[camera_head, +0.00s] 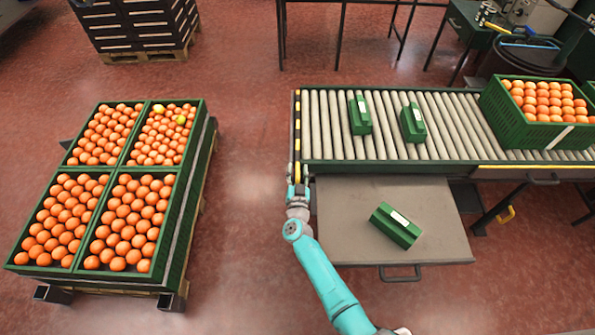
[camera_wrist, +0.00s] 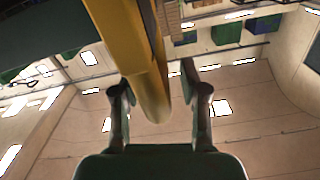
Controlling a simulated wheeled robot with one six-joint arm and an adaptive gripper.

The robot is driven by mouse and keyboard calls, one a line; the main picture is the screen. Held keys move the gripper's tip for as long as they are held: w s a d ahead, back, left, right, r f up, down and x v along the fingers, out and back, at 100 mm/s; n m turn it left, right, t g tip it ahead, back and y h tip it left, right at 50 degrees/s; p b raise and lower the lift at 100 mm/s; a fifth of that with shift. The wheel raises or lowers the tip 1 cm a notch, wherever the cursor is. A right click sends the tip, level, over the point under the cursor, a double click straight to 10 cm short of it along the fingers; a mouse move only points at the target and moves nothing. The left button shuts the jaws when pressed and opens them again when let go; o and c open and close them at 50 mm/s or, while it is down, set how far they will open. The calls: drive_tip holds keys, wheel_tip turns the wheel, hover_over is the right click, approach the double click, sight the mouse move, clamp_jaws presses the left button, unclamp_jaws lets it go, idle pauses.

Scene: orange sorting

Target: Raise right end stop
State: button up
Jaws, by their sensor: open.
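A yellow bar, seemingly an end stop, runs along the left end of the roller conveyor (camera_head: 330,165) in the head view. In the wrist view, the yellow bar (camera_wrist: 135,50) is large and close, with a rounded lower end. My gripper (camera_head: 298,180) is at the near left corner of the conveyor, by the bar's near end. In the wrist view, my gripper (camera_wrist: 158,82) is open, one finger on each side of the bar. I cannot tell whether either finger touches it. The conveyor's far right end is outside the head view.
Two green blocks (camera_head: 360,115) lie on the rollers and a third (camera_head: 396,226) on the grey table (camera_head: 345,235) below. A green crate of oranges (camera_head: 500,117) stands at the conveyor's right. Stacked orange crates (camera_head: 180,205) stand at left. Open red floor lies between.

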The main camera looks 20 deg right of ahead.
clamp_jaws()
drive_tip(key=shift+r, duration=3.85)
drive_tip(key=shift+w, duration=0.1)
unclamp_jaws()
drive_tip(key=shift+r, duration=0.1)
